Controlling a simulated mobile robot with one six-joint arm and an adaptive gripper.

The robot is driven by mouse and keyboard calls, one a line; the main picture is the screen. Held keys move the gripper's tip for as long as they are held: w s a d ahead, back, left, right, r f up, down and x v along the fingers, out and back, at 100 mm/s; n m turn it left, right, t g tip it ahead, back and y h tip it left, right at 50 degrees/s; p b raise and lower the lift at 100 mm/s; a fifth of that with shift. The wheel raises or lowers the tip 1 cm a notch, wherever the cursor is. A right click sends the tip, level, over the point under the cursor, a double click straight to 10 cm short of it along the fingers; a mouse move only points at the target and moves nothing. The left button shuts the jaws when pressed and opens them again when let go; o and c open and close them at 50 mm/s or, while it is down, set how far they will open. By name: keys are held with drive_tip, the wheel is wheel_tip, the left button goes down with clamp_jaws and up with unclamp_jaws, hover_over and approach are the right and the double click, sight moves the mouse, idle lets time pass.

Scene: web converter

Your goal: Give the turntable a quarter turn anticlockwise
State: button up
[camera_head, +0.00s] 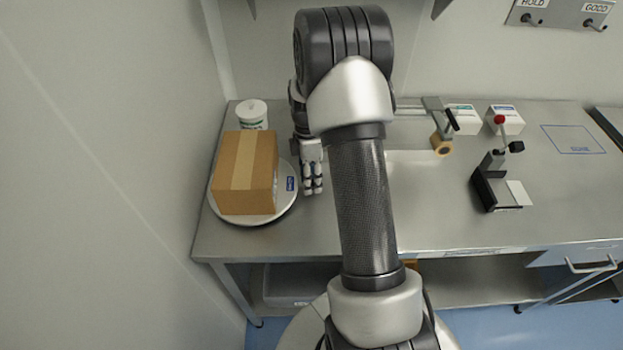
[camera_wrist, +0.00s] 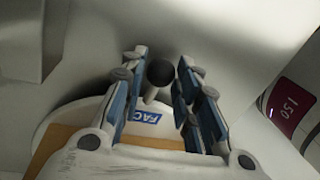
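The turntable (camera_head: 284,207) is a white round disc at the left end of the steel bench. A brown cardboard box (camera_head: 245,172) sits on it, and a blue label (camera_head: 291,183) marks its right side. In the wrist view the turntable's pale rim (camera_wrist: 85,112) shows with the blue label (camera_wrist: 140,117) reading "FAC". A dark round-topped peg (camera_wrist: 160,73) stands near the rim. My gripper (camera_head: 313,190) is at the disc's right edge. In the wrist view my gripper (camera_wrist: 160,85) has its fingers apart, on either side of the peg, with visible gaps. The peg's base is partly hidden.
A white tub (camera_head: 252,114) stands behind the box, close to the left wall. A tape dispenser (camera_head: 441,145), small white boxes (camera_head: 505,119) and a black stand with a red knob (camera_head: 487,187) are to the right. A dark red display (camera_wrist: 297,102) shows in the wrist view.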

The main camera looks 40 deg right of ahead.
drive_tip(key=o, duration=0.3)
wheel_tip(320, 180, up, 12)
drive_tip(key=w, duration=0.2)
drive_tip(key=shift+d, duration=0.45)
idle(0.4)
